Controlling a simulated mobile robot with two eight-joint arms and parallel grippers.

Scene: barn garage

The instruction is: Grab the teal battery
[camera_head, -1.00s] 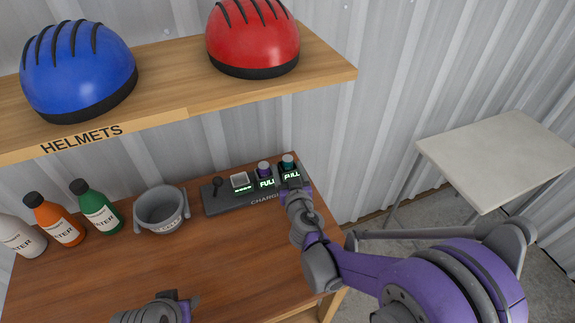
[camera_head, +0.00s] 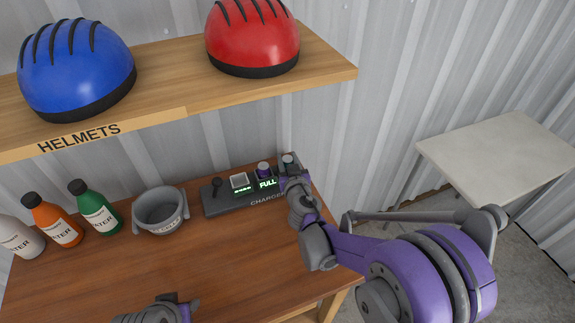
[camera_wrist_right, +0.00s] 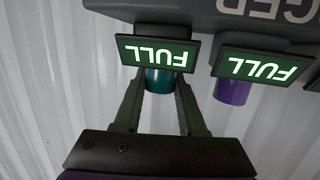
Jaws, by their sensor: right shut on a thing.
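The teal battery (camera_wrist_right: 158,80) is at the end slot of the charger (camera_head: 222,205), by a lit FULL display, in the right wrist view. My right gripper (camera_wrist_right: 160,92) is shut on it, one finger on each side. In the head view my right gripper (camera_head: 291,165) is at the charger's right end and mostly hides the teal battery. A purple battery (camera_head: 263,169) sits in the neighbouring slot, also by a FULL display; it shows in the right wrist view (camera_wrist_right: 234,91). My left gripper (camera_head: 178,308) is low at the front of the table, its jaws unclear.
The wooden table (camera_head: 230,255) also holds a grey bucket (camera_head: 160,212) and white, orange (camera_head: 52,222) and green (camera_head: 95,208) bottles. A shelf (camera_head: 185,108) with blue and red helmets hangs above. A pale side table (camera_head: 500,155) stands at right.

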